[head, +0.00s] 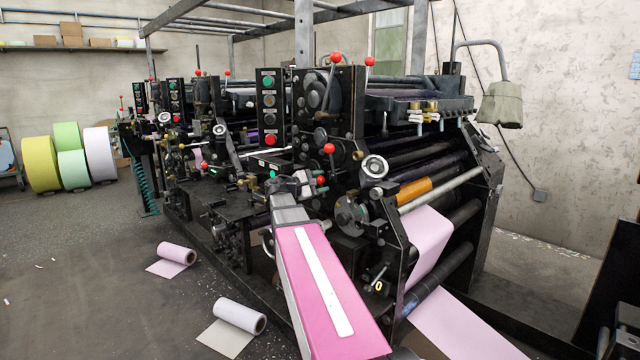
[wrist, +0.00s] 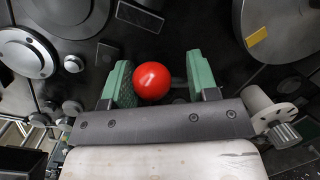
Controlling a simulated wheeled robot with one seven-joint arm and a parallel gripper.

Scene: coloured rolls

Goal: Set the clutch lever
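A red ball knob (wrist: 152,82), which looks like a lever's end, sits between the two green fingers of my gripper (wrist: 159,80) in the wrist view. It is nearer the left finger and overlaps its inner edge; I cannot tell if they touch. A clear gap separates it from the right finger, so my gripper is open. In the head view my gripper (head: 308,184) is at the machine's front side, by a low red knob (head: 321,180). Another red knob (head: 329,148) stands just above. No label shows which one is the clutch lever, and the lever's shaft is mostly hidden.
The black printing press (head: 345,200) fills the middle, with more red knobs (head: 336,57) on top and a button panel (head: 269,105) left of my gripper. A round silver dial (wrist: 27,53) is close by. Paper rolls (head: 240,315) lie on the floor at left.

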